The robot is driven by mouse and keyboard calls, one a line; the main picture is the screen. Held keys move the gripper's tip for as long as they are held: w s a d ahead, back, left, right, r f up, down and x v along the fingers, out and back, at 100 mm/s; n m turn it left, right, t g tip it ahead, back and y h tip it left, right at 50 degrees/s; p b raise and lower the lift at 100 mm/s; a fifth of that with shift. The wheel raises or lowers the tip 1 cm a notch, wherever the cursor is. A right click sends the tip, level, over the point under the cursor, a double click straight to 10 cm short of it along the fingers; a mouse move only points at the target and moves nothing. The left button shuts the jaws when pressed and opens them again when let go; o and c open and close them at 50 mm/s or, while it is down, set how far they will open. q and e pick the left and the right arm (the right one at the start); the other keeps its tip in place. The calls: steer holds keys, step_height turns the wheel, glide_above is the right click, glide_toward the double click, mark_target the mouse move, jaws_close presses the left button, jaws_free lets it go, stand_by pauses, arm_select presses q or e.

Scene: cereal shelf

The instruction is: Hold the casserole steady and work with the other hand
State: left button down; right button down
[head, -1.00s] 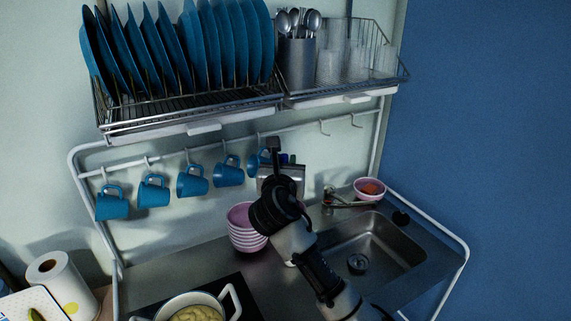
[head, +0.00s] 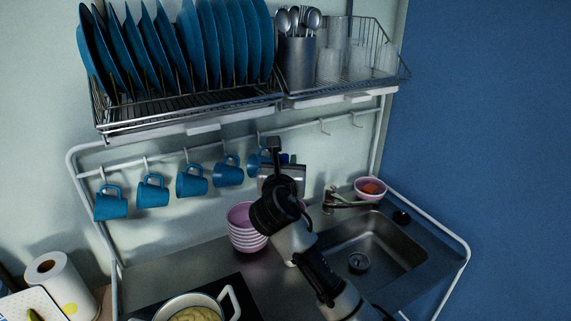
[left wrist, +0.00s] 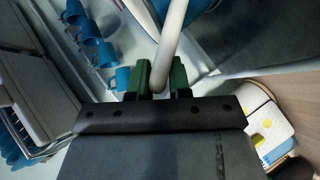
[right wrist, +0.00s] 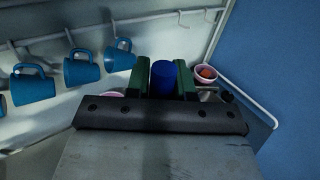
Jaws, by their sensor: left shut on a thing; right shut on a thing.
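The casserole (head: 163,311), white-rimmed with pale yellow food inside, sits on the dark hob at the bottom edge of the head view, partly cut off. In the left wrist view, my left gripper (left wrist: 165,82) is shut on a white curved bar (left wrist: 173,38), which looks like a casserole handle. My left gripper is outside the head view. My right gripper (head: 286,160) is raised above the counter, in front of the wall. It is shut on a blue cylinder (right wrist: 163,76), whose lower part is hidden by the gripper.
Stacked pink bowls (head: 246,232) stand behind my right arm. A sink (head: 375,245) and a pink bowl (head: 370,188) with reddish contents are at right. Blue mugs (head: 153,193) hang under the plate rack (head: 190,108). A paper roll (head: 60,280) stands at left.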

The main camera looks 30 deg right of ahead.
steer(key=s+a+f+n+t+y, duration=0.1)
steer(key=s+a+f+n+y, duration=0.15)
steer(key=a, duration=0.75)
steer(key=s+a+f+n+t+y, duration=0.1)
steer(key=a+y, duration=0.2)
steer(key=a, duration=0.7)
steer(key=s+a+f+n+t+y, duration=0.1)
steer(key=s+a+n+y, duration=0.1)
steer(key=a, duration=0.8)
step_height(320, 180, down, 12)
steer(key=shift+d+r, duration=0.2)
steer(key=shift+r, duration=0.05)
steer(key=shift+w+f, duration=0.1)
steer(key=shift+f, duration=0.05)
steer(key=shift+f, duration=0.3)
steer(key=shift+r, duration=0.1)
